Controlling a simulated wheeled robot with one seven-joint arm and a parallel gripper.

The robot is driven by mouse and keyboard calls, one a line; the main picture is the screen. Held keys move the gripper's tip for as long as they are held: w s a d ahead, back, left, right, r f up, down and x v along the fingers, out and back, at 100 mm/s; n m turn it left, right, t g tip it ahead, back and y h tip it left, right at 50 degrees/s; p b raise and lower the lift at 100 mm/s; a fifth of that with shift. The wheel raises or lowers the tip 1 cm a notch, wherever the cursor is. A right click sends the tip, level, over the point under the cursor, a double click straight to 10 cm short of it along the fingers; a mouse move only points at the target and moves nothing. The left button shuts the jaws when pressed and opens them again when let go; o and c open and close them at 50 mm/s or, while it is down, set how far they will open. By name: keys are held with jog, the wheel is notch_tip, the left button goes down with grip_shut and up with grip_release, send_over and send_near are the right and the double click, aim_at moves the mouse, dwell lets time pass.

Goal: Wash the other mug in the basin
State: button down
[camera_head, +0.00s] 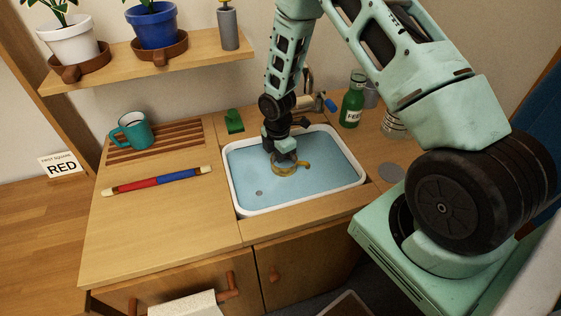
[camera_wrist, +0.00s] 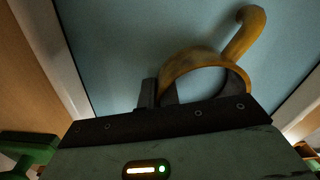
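A mustard-yellow mug (camera_head: 284,170) is in the white-rimmed basin (camera_head: 236,196), with its handle pointing right. The basin's inside is pale blue. My gripper (camera_head: 283,159) reaches down over the mug from above. In the wrist view the mug's rim and curled handle (camera_wrist: 248,35) show beyond my gripper (camera_wrist: 160,93). Its dark fingers sit close together at the left of the rim, with the mug's wall appearing pinched between them. The mug's lower part is hidden.
A red and blue bar (camera_head: 158,180) lies on the counter left of the basin. A green thing (camera_head: 234,122) sits behind the basin's left corner. A green bottle (camera_head: 352,103) and glass jar (camera_head: 393,125) stand behind right. A shelf (camera_head: 110,71) with pots hangs above.

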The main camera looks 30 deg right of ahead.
jog(key=shift+f, duration=0.2)
dwell(1.0)
jog(key=shift+r+p, duration=0.25)
jog(key=shift+p, duration=0.15)
notch_tip(320, 180, up, 12)
jog(key=p, duration=0.9)
jog(key=shift+f, duration=0.25)
